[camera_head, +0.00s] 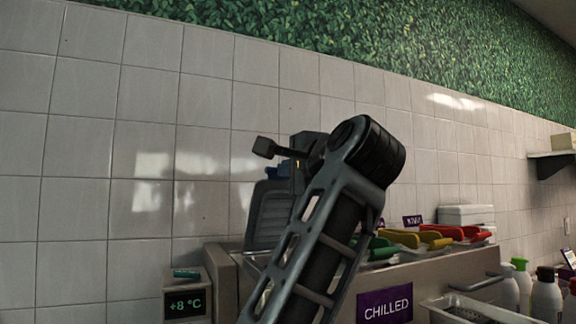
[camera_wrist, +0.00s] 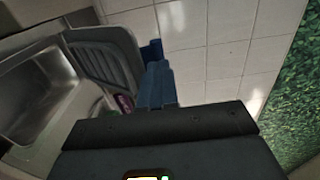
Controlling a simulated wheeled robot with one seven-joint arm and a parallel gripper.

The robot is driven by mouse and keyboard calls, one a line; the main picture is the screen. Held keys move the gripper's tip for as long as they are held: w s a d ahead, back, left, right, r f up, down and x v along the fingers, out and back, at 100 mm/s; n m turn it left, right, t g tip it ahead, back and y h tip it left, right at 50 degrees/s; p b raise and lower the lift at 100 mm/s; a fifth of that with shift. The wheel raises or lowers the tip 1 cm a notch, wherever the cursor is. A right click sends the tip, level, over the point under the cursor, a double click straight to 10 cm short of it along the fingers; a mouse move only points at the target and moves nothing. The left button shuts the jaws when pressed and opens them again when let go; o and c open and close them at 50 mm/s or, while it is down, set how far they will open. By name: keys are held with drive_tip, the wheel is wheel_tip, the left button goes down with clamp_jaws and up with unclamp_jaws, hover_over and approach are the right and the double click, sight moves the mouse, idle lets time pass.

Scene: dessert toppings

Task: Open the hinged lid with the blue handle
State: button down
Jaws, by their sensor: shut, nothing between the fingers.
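The grey hinged lid (camera_head: 268,216) stands raised, close to upright, at the left end of the chilled counter near the tiled wall. Its blue handle (camera_head: 277,171) shows at the lid's top edge, partly hidden by my arm. In the wrist view the ribbed lid (camera_wrist: 105,52) stands up beside an open steel well (camera_wrist: 38,90). The blue handle (camera_wrist: 152,50) shows past the lid's edge. My gripper (camera_wrist: 158,72) is shut and empty, with its fingers close beside the lid and handle. I cannot tell whether they touch.
The chilled counter (camera_head: 440,271) holds green, yellow and red scoops to the right of my arm. A temperature display box (camera_head: 187,300) stands at left. The tiled wall is close behind.

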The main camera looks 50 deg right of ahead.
drive_tip(key=shift+w+d+r, duration=0.1)
drive_tip(key=shift+w, duration=0.15)
drive_tip(key=w+d+r+p, duration=0.3)
drive_tip(key=w+d+r, duration=0.1)
drive_tip(key=w, duration=0.5)
drive_tip(key=shift+w, duration=0.25)
idle(0.4)
idle(0.4)
